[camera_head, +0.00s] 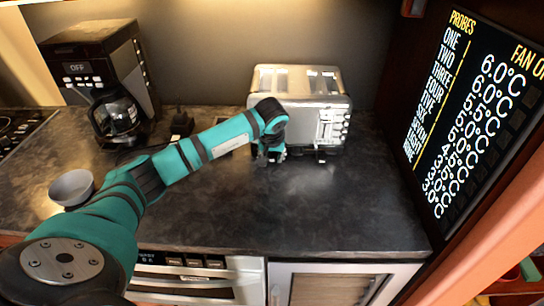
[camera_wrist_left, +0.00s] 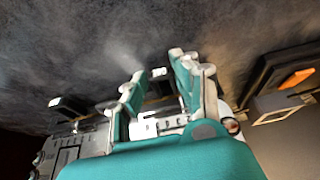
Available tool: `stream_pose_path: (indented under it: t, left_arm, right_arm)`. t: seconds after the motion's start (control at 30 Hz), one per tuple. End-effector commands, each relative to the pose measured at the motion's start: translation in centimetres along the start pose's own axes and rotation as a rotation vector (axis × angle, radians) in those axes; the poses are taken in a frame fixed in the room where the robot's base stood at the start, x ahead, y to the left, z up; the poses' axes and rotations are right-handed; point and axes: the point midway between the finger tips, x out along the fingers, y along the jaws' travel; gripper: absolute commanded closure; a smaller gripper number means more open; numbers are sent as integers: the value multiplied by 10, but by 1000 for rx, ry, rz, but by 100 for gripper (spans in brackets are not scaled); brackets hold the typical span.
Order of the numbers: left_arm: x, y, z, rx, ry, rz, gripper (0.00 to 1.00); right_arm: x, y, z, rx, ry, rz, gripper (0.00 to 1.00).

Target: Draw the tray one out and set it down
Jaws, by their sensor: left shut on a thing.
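A silver toaster (camera_head: 299,82) stands at the back of the dark counter. Small dark tabs show low along its front edge; the right one (camera_head: 320,154) is free of my gripper. My left gripper (camera_head: 270,157) is down at the toaster's lower front, left of that tab. In the left wrist view my left gripper (camera_wrist_left: 158,68) has its two fingers around a small dark tab (camera_wrist_left: 158,88), which looks like a tray's front end. It is shut on it. The rest of this tray is hidden. Another dark tab (camera_wrist_left: 68,106) shows to the left. My right gripper is out of view.
The dark counter (camera_head: 300,210) is clear in front of the toaster and to its right. A coffee maker (camera_head: 95,65) and a grey bowl (camera_head: 72,187) stand on the left. A lit display (camera_head: 480,110) rises at the right. An oven front (camera_head: 195,280) is below the counter edge.

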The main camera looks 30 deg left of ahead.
Motion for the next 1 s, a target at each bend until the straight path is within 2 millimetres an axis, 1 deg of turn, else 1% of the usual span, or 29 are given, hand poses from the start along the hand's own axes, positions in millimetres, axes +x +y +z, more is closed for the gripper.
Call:
stream_pose_path:
  t: [0.03, 0.07, 0.1, 0.37, 1.0]
  left_arm:
    - [0, 0, 0, 0, 1, 0, 94]
    - [0, 0, -1, 0, 1, 0, 98]
    - [0, 0, -1, 0, 1, 0, 100]
    - [-2, 0, 0, 0, 3, 1, 100]
    - [-16, -1, 34, 1, 2, -1, 100]
  right_arm:
    - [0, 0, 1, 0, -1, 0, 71]
    - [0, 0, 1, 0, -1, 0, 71]
    - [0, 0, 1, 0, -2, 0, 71]
    - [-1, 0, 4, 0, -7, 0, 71]
    - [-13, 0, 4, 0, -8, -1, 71]
